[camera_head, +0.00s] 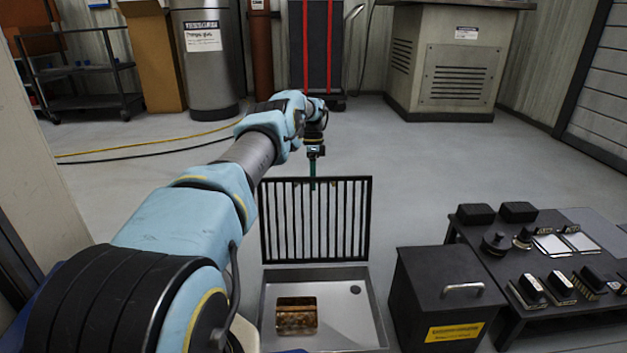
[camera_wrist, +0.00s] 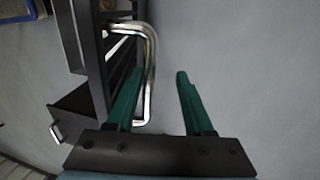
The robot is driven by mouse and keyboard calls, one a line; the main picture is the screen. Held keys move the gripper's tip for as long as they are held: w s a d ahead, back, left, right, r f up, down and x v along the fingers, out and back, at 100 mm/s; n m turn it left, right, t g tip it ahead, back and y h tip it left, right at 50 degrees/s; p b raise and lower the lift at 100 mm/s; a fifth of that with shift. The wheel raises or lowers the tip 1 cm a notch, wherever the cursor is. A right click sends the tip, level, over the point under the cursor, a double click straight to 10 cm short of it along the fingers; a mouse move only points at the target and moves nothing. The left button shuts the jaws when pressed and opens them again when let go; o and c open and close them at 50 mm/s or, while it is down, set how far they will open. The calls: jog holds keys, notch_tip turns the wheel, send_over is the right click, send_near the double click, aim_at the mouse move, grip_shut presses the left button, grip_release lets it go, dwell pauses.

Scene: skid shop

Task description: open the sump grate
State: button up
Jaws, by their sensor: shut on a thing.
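The sump grate (camera_head: 346,250) is a dark barred panel. It stands upright on its hinge side at the back of the steel sump (camera_head: 371,312), whose basin is uncovered. My gripper (camera_head: 312,184) is at the top middle of the grate. In the wrist view, a bright bent-rod handle (camera_wrist: 150,72) sticks out from the grate (camera_wrist: 90,55). My gripper's green fingers (camera_wrist: 160,88) have the handle's outer bar between them, with one finger inside its loop. My gripper is shut on the handle, though a gap shows beside the right finger.
A black box (camera_head: 445,262) with a handle and yellow label stands right of the sump. A low dark table (camera_head: 545,312) with several small parts is farther right. A yellow hose (camera_head: 150,146) and a black one lie on the floor at left. Floor behind the grate is clear.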

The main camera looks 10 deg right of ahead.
jog(key=shift+d+r, duration=0.2)
dwell(0.3)
jog(key=s+p+v, duration=0.2)
jog(key=p+v, duration=0.1)
jog(key=v, duration=0.6)
jog(key=shift+a+r, duration=0.2)
jog(key=shift+r, duration=0.35)
